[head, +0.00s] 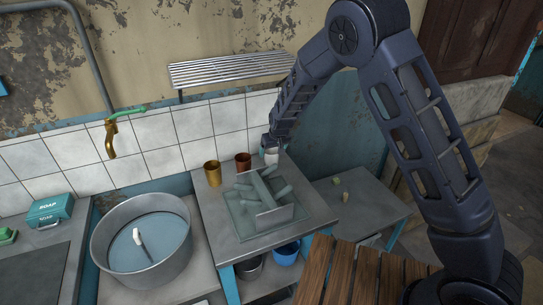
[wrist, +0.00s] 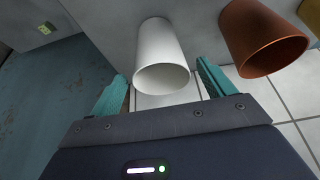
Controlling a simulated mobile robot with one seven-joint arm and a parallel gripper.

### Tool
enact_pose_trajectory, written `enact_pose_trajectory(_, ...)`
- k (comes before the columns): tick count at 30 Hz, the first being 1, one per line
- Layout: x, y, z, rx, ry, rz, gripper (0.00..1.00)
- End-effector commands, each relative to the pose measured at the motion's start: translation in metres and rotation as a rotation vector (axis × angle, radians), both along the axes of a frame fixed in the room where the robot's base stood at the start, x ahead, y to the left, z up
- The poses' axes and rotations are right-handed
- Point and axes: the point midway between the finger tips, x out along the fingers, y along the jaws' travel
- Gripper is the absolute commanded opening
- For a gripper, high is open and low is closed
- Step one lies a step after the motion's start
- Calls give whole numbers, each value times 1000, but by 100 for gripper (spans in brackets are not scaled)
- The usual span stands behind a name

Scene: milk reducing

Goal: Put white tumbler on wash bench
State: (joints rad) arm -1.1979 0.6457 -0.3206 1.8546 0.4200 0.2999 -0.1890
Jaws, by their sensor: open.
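The white tumbler (head: 272,157) stands at the back right corner of the metal table (head: 222,228), partly hidden below my gripper (head: 270,143). In the wrist view the white tumbler (wrist: 162,50) shows its open mouth. It lies between the two teal fingers of my gripper (wrist: 162,88), with the fingers apart on either side. I cannot tell whether a finger touches it. Which surface is the wash bench is not marked; a low bench (head: 175,288) at the left bears a round metal tub (head: 140,275) of water.
A copper tumbler (head: 243,162) stands close beside the white one, also in the wrist view (wrist: 258,40). A gold tumbler (head: 212,175) is further left. A rack (head: 262,218) with green items fills the table's middle. A wall shelf (head: 230,69) hangs above.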

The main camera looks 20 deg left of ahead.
Motion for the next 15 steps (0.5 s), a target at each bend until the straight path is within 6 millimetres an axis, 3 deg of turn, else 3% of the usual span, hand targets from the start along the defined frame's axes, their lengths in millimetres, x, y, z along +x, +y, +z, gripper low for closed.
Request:
enact_pose_trajectory(7, -11, -11, 39, 3, -1, 0, 82)
enact_pose_trajectory(15, -17, -17, 58, 0, 0, 1, 82)
